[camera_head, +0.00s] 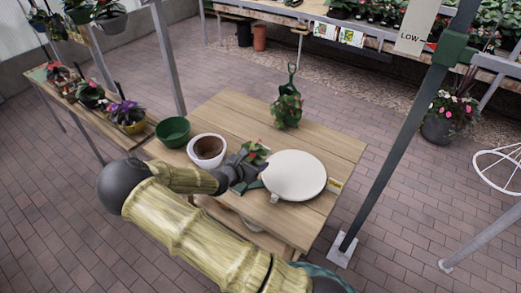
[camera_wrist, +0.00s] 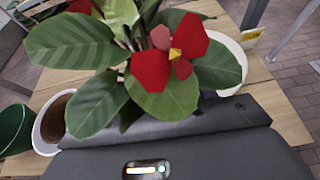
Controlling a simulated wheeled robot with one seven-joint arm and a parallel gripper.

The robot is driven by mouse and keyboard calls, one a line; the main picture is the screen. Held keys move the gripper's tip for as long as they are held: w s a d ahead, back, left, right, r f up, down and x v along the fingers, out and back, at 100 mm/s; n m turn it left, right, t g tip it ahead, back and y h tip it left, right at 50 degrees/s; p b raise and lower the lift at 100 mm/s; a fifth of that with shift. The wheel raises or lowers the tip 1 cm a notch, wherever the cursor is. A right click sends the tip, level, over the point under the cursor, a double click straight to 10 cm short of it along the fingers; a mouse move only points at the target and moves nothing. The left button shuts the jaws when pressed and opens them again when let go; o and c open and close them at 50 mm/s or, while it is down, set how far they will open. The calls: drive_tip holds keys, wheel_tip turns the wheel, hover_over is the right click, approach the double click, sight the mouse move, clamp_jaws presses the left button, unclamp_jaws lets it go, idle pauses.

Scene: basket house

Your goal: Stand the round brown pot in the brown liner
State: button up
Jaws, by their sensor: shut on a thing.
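A small red-flowered plant (camera_head: 256,150) is at my gripper (camera_head: 246,168), over the table between the white pot and the round white board. In the wrist view the plant (camera_wrist: 150,55) fills the upper middle, with broad green leaves. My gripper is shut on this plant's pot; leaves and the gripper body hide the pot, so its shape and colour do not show. The brown liner (camera_head: 209,147) shows inside a white pot (camera_head: 193,158), just left of my gripper. In the wrist view the liner (camera_wrist: 54,118) is at left, its inside partly behind leaves.
A green bowl-like pot (camera_head: 173,131) stands left of the white pot. A round white board (camera_head: 297,176) lies right of my gripper. Another red-flowered plant (camera_head: 287,108) stands at the back of the wooden table (camera_head: 240,112). A metal post (camera_head: 400,130) rises beyond the right edge.

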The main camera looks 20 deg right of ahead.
drive_tip(key=s+a+f+b, duration=0.4)
drive_tip(key=s+f+b, duration=0.1)
drive_tip(key=f, duration=0.3)
drive_tip(key=s+a+f+n+t+b, duration=0.1)
drive_tip(key=s+a+f+b, duration=0.3)
drive_tip(key=f, duration=0.4)
drive_tip(key=shift+s+f+y+b, duration=0.3)
drive_tip(key=shift+s+b, duration=0.15)
drive_tip(key=shift+s, duration=0.45)
